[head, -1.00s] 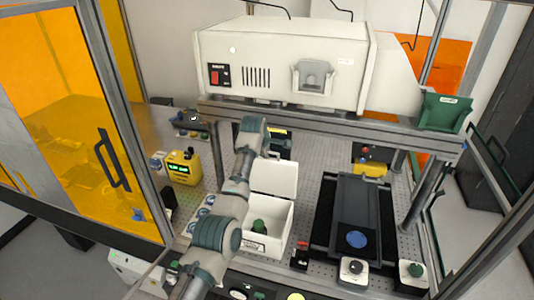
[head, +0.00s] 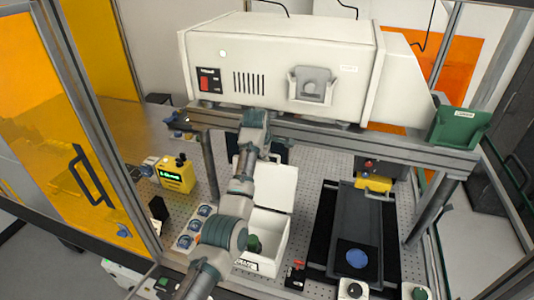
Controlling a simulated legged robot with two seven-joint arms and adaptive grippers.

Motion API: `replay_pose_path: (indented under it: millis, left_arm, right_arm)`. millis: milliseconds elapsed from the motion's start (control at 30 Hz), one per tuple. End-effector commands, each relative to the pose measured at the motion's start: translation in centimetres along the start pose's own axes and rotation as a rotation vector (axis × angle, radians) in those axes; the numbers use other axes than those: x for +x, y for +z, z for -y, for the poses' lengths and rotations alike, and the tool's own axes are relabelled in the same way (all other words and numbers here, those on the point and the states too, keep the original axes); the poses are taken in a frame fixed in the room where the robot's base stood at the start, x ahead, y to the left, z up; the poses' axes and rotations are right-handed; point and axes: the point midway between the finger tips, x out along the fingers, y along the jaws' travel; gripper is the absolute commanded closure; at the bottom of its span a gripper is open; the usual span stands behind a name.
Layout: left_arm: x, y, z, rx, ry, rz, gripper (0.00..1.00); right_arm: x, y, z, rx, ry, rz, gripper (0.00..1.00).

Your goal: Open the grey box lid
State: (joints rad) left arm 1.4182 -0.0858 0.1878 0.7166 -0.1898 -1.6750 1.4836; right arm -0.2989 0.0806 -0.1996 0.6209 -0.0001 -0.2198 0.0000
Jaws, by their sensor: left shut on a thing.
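The pale grey box (head: 270,229) stands open on the perforated table, left of the black stage. Its lid (head: 277,187) stands up at the back edge of the box. A dark green object (head: 254,243) lies inside, partly covered by my left arm. My left arm crosses in front of the box, and its wrist is above and behind the lid's top edge. My left gripper (head: 274,157) is mostly hidden there and appears shut on the lid's upper edge; the fingertips are not clear. My right gripper is not in view.
A large cream instrument (head: 280,65) sits on a metal rail frame (head: 340,141) close above the arm. A black stage (head: 352,225) with a blue disc is right of the box. A yellow meter (head: 175,176) is at left, and an orange enclosure door (head: 45,130) stands further left.

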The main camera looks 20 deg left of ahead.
Motion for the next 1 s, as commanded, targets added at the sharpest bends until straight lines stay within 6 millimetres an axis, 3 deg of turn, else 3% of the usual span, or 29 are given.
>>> replay_pose_path:
  millis: [233,267,333,767,867,1000]
  left_arm:
    - [0.1,-0.1,0.0,0.0,-0.003,0.0,1.0]
    - [0.1,0.0,0.0,0.0,-0.002,0.0,0.82]
    - [0.1,0.0,0.0,0.0,-0.003,0.0,0.65]
    - [-0.1,0.0,-0.1,0.0,-0.001,0.0,0.64]
    - [-1.2,0.0,-0.1,0.0,0.0,0.0,0.64]
    - [-4.1,0.0,-0.2,0.001,0.003,0.0,0.64]
  right_arm:
    - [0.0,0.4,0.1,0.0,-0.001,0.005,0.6]
    - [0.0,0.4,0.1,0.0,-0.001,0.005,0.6]
    - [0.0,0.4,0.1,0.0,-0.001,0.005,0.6]
    - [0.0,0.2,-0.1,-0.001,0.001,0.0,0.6]
    - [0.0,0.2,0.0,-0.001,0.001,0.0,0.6]
    - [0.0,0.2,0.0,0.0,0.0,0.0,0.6]
